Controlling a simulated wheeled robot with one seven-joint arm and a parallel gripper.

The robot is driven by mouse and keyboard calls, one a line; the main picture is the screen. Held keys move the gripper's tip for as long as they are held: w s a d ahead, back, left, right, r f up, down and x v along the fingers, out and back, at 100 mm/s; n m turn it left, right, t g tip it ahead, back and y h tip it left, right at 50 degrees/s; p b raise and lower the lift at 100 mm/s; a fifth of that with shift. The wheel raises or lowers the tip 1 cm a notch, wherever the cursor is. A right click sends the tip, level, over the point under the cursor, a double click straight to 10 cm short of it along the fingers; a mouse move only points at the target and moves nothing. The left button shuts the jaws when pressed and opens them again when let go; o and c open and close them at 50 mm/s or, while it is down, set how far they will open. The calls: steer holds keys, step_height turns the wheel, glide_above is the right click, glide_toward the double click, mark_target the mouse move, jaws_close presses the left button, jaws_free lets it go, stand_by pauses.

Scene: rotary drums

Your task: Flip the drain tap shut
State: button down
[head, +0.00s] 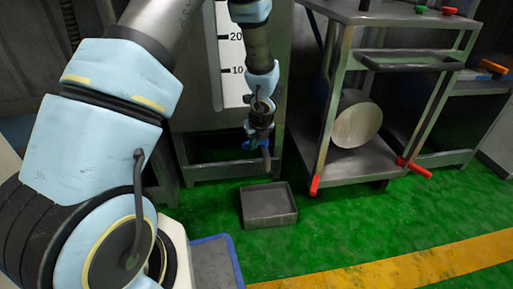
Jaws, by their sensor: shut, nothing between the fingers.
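The drain tap shows as a small blue handle (251,145) with a grey spout (267,160) beneath, low on the front of a grey tank cabinet. My arm comes down from the top in front of the cabinet. My gripper (261,122) points down, shut and empty, just above the blue handle. At this size I cannot tell whether its fingertips touch the handle. The gripper and wrist hide part of the tap body, and the handle's exact angle is hard to make out.
A shallow grey metal tray (270,221) lies on the green floor below the tap. A steel trolley (375,172) with a metal cylinder (357,125) on its lower shelf stands to the right. A white level scale (232,55) is on the cabinet.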

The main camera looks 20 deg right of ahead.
steer(key=shift+w+a+m+h+b, duration=0.4)
steer(key=shift+w+m, duration=0.3)
steer(key=shift+m, duration=0.3)
steer(key=shift+w+a, duration=0.1)
steer(key=shift+w, duration=0.05)
